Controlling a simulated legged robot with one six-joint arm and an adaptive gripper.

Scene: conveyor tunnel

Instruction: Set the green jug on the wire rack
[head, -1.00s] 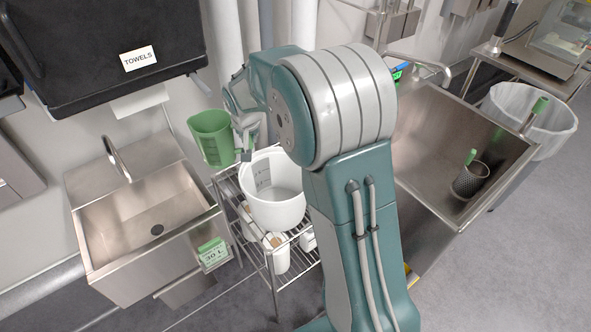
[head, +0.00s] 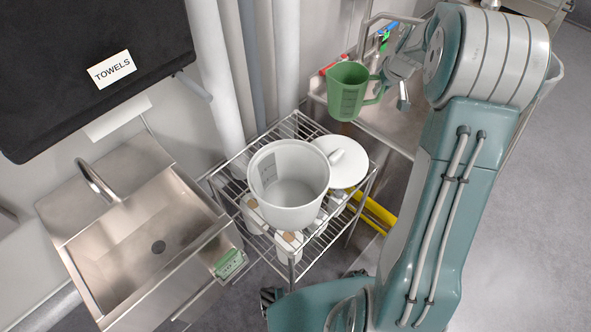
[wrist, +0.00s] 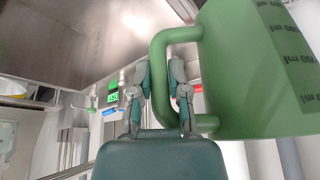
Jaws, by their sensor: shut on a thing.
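The green jug (head: 349,91) is held up in the air, upright, above the right back side of the wire rack in the head view. My gripper (head: 396,88) is to the right of the jug and shut on its handle. In the wrist view the fingers (wrist: 162,95) close around the upright part of the jug's handle, and the jug's body (wrist: 255,75) with dark ml marks fills the right side. The wire rack (head: 297,125) stands between the two sinks, below the jug.
A large white bucket (head: 290,212) and a round white lid (head: 347,170) take up much of the rack's top. White containers (head: 289,247) stand on its lower shelf. A small sink (head: 140,235) is left of the rack. Bare wire shows at the top's back.

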